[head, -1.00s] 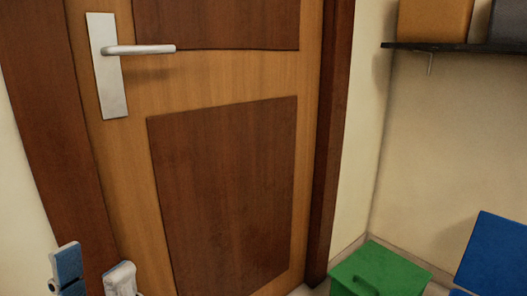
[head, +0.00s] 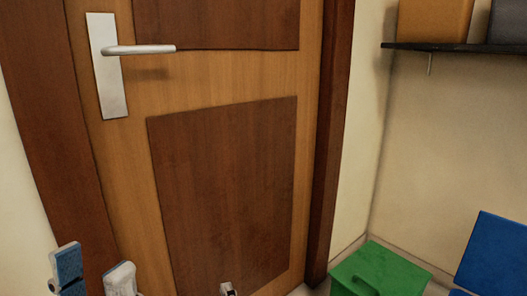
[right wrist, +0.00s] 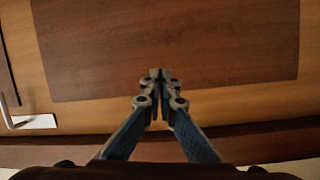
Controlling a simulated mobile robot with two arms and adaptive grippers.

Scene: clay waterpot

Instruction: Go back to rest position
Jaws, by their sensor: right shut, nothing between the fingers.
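My left gripper (head: 95,262) is at the bottom left of the head view. Its two fingers stand apart with nothing seen between them, and the rest of it is cut off by the frame edge. The tip of my right gripper (head: 228,289) just shows at the bottom edge, in front of the door's lower panel. In the right wrist view my right gripper (right wrist: 160,75) has its fingertips together, with nothing between them. The door panel fills the background there.
A wooden door (head: 220,75) with a silver lever handle (head: 140,49) fills the middle and appears shut. A green bin (head: 375,272) stands at the lower right, beside a blue object (head: 495,255). A dark shelf (head: 455,47) with boxes hangs on the right wall.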

